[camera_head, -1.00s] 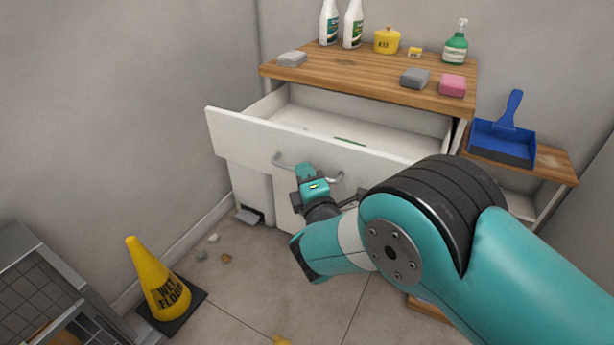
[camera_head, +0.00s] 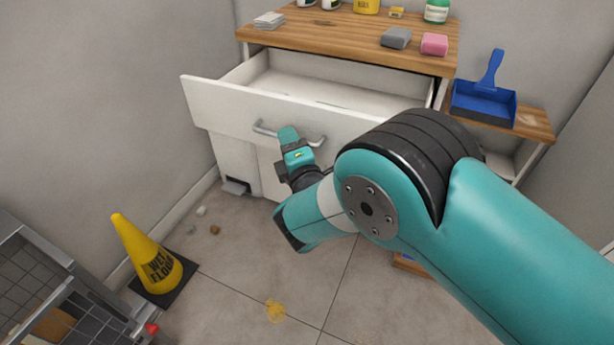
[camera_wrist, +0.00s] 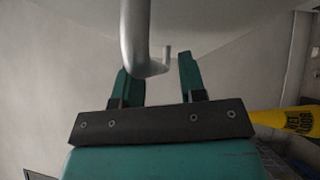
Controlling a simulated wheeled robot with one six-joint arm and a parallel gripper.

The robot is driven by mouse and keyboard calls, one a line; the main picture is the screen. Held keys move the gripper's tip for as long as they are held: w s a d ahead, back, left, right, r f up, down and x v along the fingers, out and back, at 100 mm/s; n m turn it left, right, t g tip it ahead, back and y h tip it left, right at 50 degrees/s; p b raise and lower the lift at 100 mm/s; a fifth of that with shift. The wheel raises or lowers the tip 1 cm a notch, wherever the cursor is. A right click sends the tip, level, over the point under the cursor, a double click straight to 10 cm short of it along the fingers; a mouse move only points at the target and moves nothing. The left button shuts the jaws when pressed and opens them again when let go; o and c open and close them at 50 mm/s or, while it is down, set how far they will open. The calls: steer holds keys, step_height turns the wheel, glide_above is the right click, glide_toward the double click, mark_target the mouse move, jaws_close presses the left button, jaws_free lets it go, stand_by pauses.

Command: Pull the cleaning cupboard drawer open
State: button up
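The white cupboard drawer (camera_head: 225,104) is pulled well out below the wooden top, and its inside shows. Its curved metal handle (camera_head: 264,128) is on the drawer front. My gripper (camera_head: 288,134) is at the handle, covering its middle in the head view. In the wrist view my gripper (camera_wrist: 157,78) has its two teal fingers apart. There the handle (camera_wrist: 135,35) comes down to the gap between the fingertips, its bend close to the left finger. The fingers do not close on it.
A yellow wet floor cone (camera_head: 150,262) stands on the floor at left, beside a grey cart (camera_head: 45,285). Sponges and bottles stand on the wooden top (camera_head: 330,32). A blue dustpan (camera_head: 484,103) lies on a lower shelf at right. A yellow spill (camera_head: 275,310) marks the floor.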

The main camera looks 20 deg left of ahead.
steer(key=b+v, duration=1.6)
steer(key=b, duration=0.6)
steer(key=shift+s+d, duration=0.15)
